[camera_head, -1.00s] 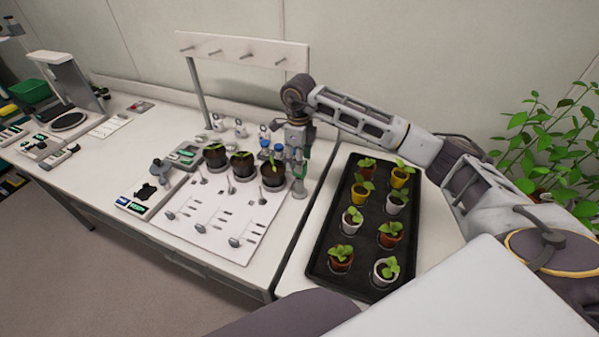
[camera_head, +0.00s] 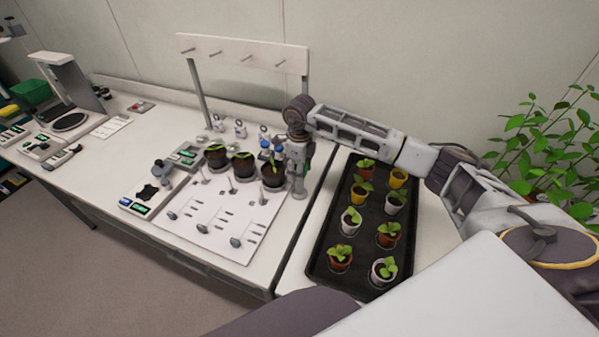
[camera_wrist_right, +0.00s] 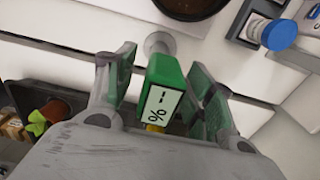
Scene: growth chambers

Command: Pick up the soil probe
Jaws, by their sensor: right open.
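The soil probe (camera_wrist_right: 165,87) shows in the right wrist view as a green block with a white "-- %" display. It stands at a round grey base (camera_wrist_right: 158,43). My right gripper (camera_wrist_right: 163,80) is open, with one finger on either side of the probe. A gap shows on the left; contact on the right is unclear. In the head view my right gripper (camera_head: 299,175) points down at the right edge of the bench, and it hides most of the probe. My left gripper is not in view.
Several dark pots (camera_head: 243,166) stand just left of the gripper on a white board (camera_head: 222,222). Blue-capped bottles (camera_head: 265,144) are close behind. A black tray (camera_head: 322,262) of several potted seedlings lies to the right. A peg rack (camera_head: 243,52) rises behind.

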